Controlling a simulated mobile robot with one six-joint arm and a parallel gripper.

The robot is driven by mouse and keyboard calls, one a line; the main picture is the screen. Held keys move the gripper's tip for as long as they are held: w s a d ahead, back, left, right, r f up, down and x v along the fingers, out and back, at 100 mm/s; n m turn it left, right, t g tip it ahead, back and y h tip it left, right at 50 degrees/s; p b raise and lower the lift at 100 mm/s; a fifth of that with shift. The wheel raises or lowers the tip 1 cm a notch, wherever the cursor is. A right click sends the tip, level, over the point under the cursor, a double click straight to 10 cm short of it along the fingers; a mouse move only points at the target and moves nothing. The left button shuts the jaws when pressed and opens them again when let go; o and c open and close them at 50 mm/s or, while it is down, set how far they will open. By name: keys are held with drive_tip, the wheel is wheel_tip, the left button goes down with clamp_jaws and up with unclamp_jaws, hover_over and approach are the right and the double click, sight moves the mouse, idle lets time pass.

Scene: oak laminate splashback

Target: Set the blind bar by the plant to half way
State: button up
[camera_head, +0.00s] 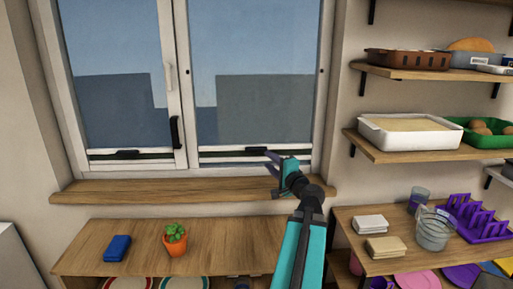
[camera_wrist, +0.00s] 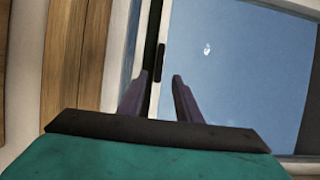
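Two blind bars sit low across the window. The left bar (camera_head: 102,152) has a dark tab (camera_head: 128,155). The right bar (camera_head: 225,153) has a dark tab beside my gripper; this tab (camera_wrist: 160,62) also shows in the wrist view. The potted plant (camera_head: 175,240) stands on the wooden unit below, near the line between the two panes. My gripper (camera_head: 270,161) is at the right bar; its purple fingers (camera_wrist: 154,88) are apart, with the tab just beyond the gap. I cannot tell whether they touch it.
A wooden sill (camera_head: 150,190) runs under the window. A blue box (camera_head: 117,248) lies left of the plant. Shelves with a white tray (camera_head: 410,132) and a brown basket (camera_head: 405,62) stand on the right. A dark window handle (camera_head: 175,132) sits on the middle frame.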

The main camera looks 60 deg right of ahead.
sight(257, 151)
drive_tip(key=shift+w+d+r+p, duration=0.1)
drive_tip(key=shift+w+d+p, duration=0.2)
drive_tip(key=shift+p, duration=1.05)
drive_tip(key=shift+p+x, duration=1.3)
drive_tip(key=shift+x, duration=4.2)
drive_tip(key=shift+w+a, duration=0.1)
drive_tip(key=shift+a, duration=0.05)
clamp_jaws()
drive_tip(key=shift+a, duration=0.1)
